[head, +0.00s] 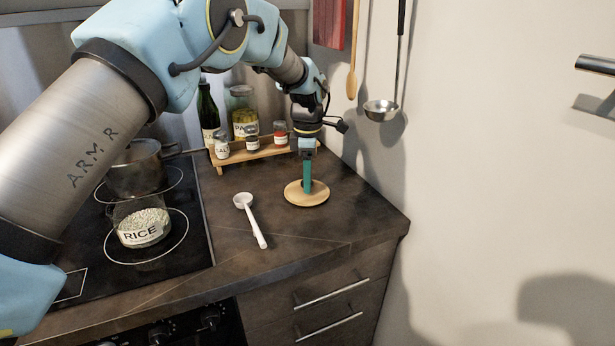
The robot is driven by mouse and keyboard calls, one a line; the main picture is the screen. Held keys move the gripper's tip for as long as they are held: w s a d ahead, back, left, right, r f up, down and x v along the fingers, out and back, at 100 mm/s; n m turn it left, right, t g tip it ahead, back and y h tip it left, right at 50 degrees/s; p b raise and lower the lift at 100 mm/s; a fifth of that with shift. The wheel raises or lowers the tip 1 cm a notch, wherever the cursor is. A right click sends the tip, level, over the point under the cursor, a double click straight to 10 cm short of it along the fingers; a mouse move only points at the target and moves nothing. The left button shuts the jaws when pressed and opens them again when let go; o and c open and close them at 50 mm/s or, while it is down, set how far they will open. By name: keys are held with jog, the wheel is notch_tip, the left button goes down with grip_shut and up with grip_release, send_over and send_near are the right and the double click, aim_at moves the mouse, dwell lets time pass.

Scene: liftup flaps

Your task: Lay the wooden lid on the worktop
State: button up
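The wooden lid (293,195) is a round, pale disc lying flat at the right part of the dark worktop (345,213). It looks to be on the surface, though a small gap under it cannot be ruled out. My gripper (308,188) points straight down at the middle of the lid, its teal fingers reaching its top. The fingers line up as one strip from this side, so their opening and any grip on the lid's knob are hidden. The glass rice jar (143,226) stands without a lid on the cooktop, rice showing inside.
A white measuring spoon (252,222) lies left of the lid. A wooden rack (262,153) with small jars, a dark bottle (208,120) and a pasta jar (243,115) stand behind. A pot (135,170) sits on the cooktop. A ladle (381,110) hangs on the right wall.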

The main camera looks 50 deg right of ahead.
jog(key=shift+o, duration=0.7)
notch_tip(320, 180, up, 12)
jog(key=b, duration=0.2)
jog(key=w+a+m, duration=0.1)
jog(key=w+a, duration=1.2)
jog(key=w, duration=0.2)
jog(key=w+a, duration=0.2)
jog(key=a, duration=0.3)
jog(key=w+a+f+m, duration=0.1)
jog(key=w+a, duration=0.2)
jog(key=a, duration=0.3)
jog(key=w+a+m, duration=0.1)
jog(key=w+a, duration=0.1)
jog(key=a, duration=0.3)
jog(key=shift+w+a+f+t+h, duration=0.15)
jog(key=shift+a+f+t+h, duration=0.1)
jog(key=shift+a+t+h, duration=0.1)
jog(key=a+f+m, duration=0.2)
jog(key=a, duration=1.5)
jog(key=s+a+f+m, duration=0.3)
jog(key=s+a, duration=0.7)
jog(key=a, duration=0.5)
jog(key=shift+s+a+f+t, duration=0.2)
jog(key=shift+a+f+t, duration=0.05)
jog(key=shift+t, duration=0.2)
